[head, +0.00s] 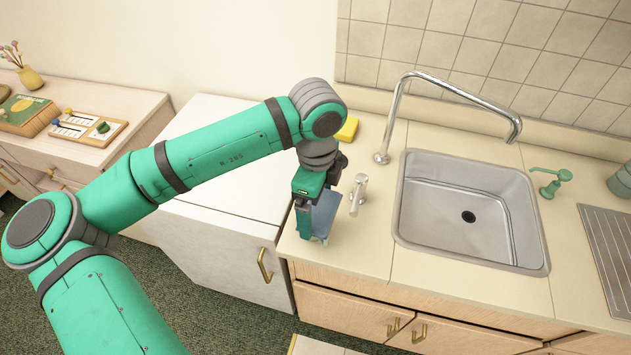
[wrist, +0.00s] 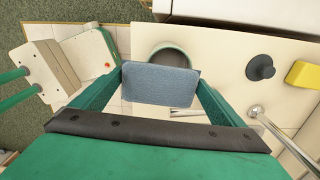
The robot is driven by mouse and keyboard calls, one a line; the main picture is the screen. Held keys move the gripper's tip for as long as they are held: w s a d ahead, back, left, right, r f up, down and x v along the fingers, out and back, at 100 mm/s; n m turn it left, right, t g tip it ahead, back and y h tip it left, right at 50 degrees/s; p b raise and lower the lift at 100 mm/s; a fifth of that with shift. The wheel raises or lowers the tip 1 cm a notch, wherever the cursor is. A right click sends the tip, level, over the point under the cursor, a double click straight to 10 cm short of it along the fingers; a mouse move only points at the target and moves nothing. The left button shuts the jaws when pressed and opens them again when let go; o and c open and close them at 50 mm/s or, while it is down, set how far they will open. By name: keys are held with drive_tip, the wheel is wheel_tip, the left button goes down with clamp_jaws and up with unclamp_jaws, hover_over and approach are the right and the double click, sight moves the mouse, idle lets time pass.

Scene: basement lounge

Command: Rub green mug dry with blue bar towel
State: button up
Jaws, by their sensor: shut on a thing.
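The blue bar towel (wrist: 160,83) is a small folded, flat piece held between the two fingers of my gripper (head: 315,222). The fingers are set wide, one at each side edge of the towel; in the wrist view my gripper (wrist: 160,92) is shut on it. A round, open-topped vessel with a green rim (wrist: 174,52), which looks like the green mug, stands on the counter, partly covered by the towel. Whether towel and mug touch is unclear. In the head view the towel (head: 325,214) shows beside my gripper, and my gripper and arm hide this vessel.
A yellow sponge (head: 348,129) and a dark knob-like thing (wrist: 260,68) are behind. A grey-green vessel (head: 622,180) stands far right.

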drive_tip(key=shift+w+r, duration=0.15)
drive_tip(key=shift+r, duration=0.55)
drive_tip(key=shift+w+r, duration=0.1)
drive_tip(key=shift+r, duration=0.55)
drive_tip(key=shift+s+a+r, duration=0.1)
drive_tip(key=shift+s+r, duration=0.05)
drive_tip(key=shift+r, duration=2.4)
drive_tip(key=shift+r, duration=0.3)
wheel_tip(320, 180, up, 8)
drive_tip(key=shift+f, duration=0.25)
